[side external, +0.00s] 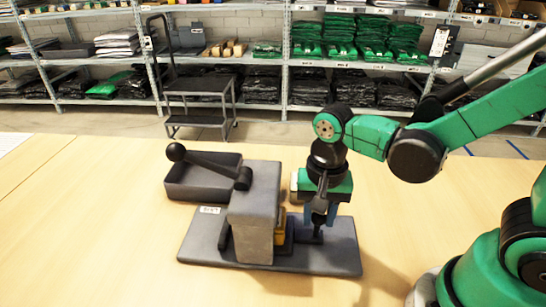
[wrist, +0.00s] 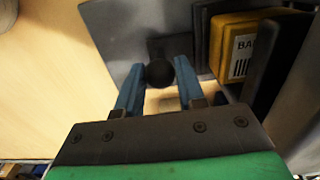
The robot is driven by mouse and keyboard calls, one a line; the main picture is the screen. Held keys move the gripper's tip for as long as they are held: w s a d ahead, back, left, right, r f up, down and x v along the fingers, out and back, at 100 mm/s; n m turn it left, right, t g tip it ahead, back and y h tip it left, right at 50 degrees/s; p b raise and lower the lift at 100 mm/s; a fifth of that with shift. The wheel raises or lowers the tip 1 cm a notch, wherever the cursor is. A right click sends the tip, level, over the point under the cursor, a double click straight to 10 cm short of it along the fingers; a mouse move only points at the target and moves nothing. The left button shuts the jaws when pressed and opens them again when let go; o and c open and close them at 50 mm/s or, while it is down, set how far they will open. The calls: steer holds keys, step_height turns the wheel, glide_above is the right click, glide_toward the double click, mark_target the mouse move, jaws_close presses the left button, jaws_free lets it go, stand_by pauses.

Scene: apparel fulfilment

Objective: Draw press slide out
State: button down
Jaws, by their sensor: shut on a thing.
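The press (side external: 255,212) is a grey block on a flat grey base plate (side external: 335,258), with a long lever ending in a black ball to the upper left. My gripper (side external: 320,222) points down just right of the block, over the plate. In the wrist view its blue fingers (wrist: 160,78) are shut on a round black knob (wrist: 159,72), which appears to be the slide's handle. A yellow labelled block (wrist: 240,48) sits by dark upright plates, right of the fingers; it also shows beside the press (side external: 281,226).
A dark open tray (side external: 203,182) stands on the wooden table (side external: 90,220) behind the press. The table is clear in front and to the left. Shelves of folded clothing (side external: 340,40) and a step cart (side external: 200,95) stand beyond the table.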

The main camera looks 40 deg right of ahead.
steer(key=shift+s+d, duration=3.75)
steer(key=c, duration=1.4)
jaws_free()
steer(key=shift+s+d, duration=0.15)
steer(key=shift+s, duration=0.1)
steer(key=o, duration=0.8)
steer(key=shift+o, duration=0.2)
step_height(320, 180, up, 7)
steer(key=shift+w, duration=0.15)
